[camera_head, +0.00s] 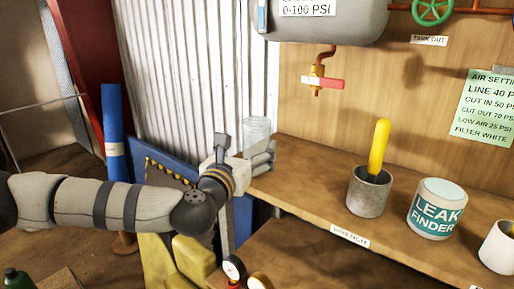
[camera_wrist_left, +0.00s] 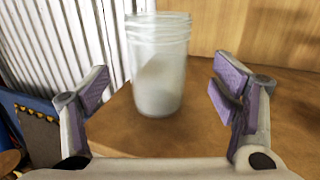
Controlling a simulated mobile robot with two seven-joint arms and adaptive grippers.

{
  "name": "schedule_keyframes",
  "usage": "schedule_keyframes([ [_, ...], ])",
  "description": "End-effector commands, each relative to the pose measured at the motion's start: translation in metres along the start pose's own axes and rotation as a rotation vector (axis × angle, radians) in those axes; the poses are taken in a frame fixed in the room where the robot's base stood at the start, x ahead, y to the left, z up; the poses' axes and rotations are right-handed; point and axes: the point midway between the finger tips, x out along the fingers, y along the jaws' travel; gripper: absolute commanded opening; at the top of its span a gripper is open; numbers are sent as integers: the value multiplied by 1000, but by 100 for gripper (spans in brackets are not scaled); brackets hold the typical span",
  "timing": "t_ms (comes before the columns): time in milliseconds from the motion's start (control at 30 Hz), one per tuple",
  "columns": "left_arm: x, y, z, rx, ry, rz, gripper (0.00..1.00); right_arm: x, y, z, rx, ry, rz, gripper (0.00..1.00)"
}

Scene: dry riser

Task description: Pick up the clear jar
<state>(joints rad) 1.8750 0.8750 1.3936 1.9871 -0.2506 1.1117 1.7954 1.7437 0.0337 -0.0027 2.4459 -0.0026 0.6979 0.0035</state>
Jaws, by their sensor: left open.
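The clear jar (camera_wrist_left: 158,70) stands upright near the left end of the wooden shelf, and a whitish lower part shows in it. In the head view the jar (camera_head: 256,130) is partly hidden behind my left gripper (camera_head: 266,152). In the left wrist view my left gripper (camera_wrist_left: 160,92) is open, with one finger on each side of the jar's line and the jar ahead between them. Gaps show between the jar and both fingers. My right gripper is in neither view.
The wooden shelf (camera_head: 310,168) also holds a grey metal cup (camera_head: 366,197) with a yellow handle (camera_head: 379,147), a Leak Finder tub (camera_head: 435,210) and a white cup (camera_head: 498,248). A red-handled valve (camera_head: 322,83) hangs under the tank (camera_head: 330,25). A corrugated wall (camera_head: 185,80) stands behind.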

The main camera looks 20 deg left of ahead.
Motion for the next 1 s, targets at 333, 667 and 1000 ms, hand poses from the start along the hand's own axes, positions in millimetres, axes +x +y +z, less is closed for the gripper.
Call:
schedule_keyframes([
  [333, 55, 2, -2, 1, 1, -2, 80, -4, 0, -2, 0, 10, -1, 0],
  [667, 63, 2, -3, 1, 3, -3, 71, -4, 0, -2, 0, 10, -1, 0],
  [1000, 63, 2, -3, 2, 2, -3, 25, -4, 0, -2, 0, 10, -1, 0],
])
